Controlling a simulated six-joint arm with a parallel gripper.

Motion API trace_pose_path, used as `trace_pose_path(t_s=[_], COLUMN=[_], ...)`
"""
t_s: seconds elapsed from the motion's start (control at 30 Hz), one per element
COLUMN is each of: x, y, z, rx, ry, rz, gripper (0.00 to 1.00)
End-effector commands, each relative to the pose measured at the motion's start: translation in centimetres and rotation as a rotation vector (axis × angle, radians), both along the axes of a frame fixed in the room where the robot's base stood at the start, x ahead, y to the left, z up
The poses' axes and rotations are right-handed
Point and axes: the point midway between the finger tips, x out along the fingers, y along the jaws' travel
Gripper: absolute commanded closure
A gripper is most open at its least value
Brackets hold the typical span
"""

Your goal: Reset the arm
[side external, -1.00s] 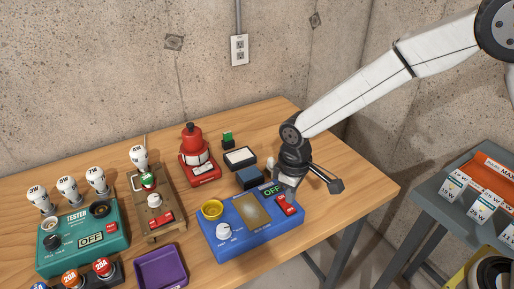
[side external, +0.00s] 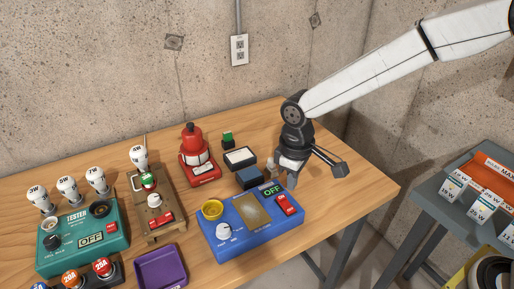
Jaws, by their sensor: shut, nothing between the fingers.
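My gripper (side external: 291,180) points down just above the back right corner of the blue device (side external: 240,240). It is shut and holds nothing. The blue device has a yellow ring socket (side external: 212,209), a white dial (side external: 223,232), a red switch (side external: 288,204) and a display (side external: 272,190) reading OFF. My gripper is behind the red switch in the picture and looks apart from it. A small dark blue block (side external: 250,178) sits behind the device, left of my gripper.
A red device (side external: 200,165), a dark box with a white top (side external: 240,158), a wooden stand (side external: 158,205), a teal tester (side external: 85,240) reading OFF, several bulbs (side external: 67,188) and a purple tray (side external: 161,267) share the table (side external: 345,205). Its right end is clear. A grey rack (side external: 440,200) stands right.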

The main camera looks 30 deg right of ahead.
Motion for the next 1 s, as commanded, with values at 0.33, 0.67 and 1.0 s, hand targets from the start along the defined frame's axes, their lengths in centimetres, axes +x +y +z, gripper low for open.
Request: trace_pose_path(t_s=[0.33, 0.67, 1.0], x=[-0.3, -3.2, -9.3], y=[-1.0, -7.4, -14.5], z=[0.1, 0.5, 0.2], rx=[0.005, 0.029, 0.054], ry=[-0.010, -0.082, -0.185], rz=[-0.025, -0.199, -0.435], gripper=[1.00, 1.00, 1.00])
